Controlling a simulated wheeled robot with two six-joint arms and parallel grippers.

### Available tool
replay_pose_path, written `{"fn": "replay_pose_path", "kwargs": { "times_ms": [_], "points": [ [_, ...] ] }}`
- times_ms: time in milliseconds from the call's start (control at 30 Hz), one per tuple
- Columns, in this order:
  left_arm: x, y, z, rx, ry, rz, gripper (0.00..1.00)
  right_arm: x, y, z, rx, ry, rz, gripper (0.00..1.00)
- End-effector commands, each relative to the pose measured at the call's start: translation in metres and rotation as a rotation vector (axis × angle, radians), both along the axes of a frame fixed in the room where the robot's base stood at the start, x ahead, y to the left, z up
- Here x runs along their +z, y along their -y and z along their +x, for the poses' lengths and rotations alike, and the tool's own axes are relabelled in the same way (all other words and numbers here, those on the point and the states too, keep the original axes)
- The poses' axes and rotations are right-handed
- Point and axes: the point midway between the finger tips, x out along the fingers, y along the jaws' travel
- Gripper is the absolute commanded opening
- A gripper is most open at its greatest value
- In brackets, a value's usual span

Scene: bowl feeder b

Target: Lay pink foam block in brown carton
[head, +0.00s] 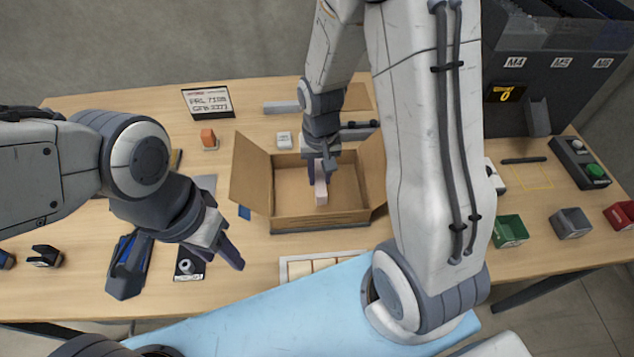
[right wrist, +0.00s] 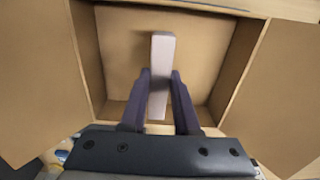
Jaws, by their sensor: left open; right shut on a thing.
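The brown carton (head: 284,222) stands open on the table, its flaps spread to the sides. The pink foam block (head: 321,190) is a pale, narrow block. My right gripper (head: 320,176) is shut on it, pointing down inside the carton's opening. In the right wrist view the foam block (right wrist: 161,60) sits between the two fingers of the right gripper (right wrist: 159,92), with the carton's floor (right wrist: 205,50) beyond it. I cannot tell whether the block touches the floor. My left gripper (head: 226,251) is open and empty, left of the carton over the front of the table.
A white tray with pale blocks (head: 318,264) lies in front of the carton. A green bin (head: 510,232), a grey bin (head: 570,223) and a red bin (head: 622,215) stand at the right. A sign (head: 208,101) and an orange block (head: 208,138) are behind left.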

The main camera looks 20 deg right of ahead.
Motion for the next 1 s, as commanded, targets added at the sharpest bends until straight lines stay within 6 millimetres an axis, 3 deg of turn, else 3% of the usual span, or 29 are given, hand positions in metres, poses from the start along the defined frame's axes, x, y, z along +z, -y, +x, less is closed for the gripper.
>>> {"fn": "replay_pose_path", "kwargs": {
  "times_ms": [167,400,833,867,900,933,1000],
  "points": [
    [0.002,0.000,0.000,0.000,0.000,0.000,0.50,-0.011,-0.004,0.006,-0.002,-0.003,0.000,0.00],
    [0.004,0.000,0.000,0.000,0.000,0.000,0.50,-0.043,-0.004,0.006,-0.002,-0.003,0.000,0.00],
    [0.000,0.000,0.000,0.000,0.000,0.000,0.50,-0.050,-0.004,0.006,-0.002,0.000,0.000,0.00],
    [0.001,0.000,0.000,0.000,0.000,0.000,0.50,-0.049,-0.004,0.007,-0.002,0.000,0.000,0.37],
    [0.001,0.000,0.000,0.000,0.000,0.000,0.50,-0.049,-0.004,0.007,-0.002,0.000,0.000,0.53],
    [0.001,0.000,0.000,0.000,0.000,0.000,0.50,-0.049,-0.004,0.007,-0.002,0.000,0.000,0.60],
    [0.001,0.000,0.000,0.000,0.000,0.000,0.50,-0.049,-0.004,0.006,-0.002,0.000,0.000,0.60]
  ]
}}
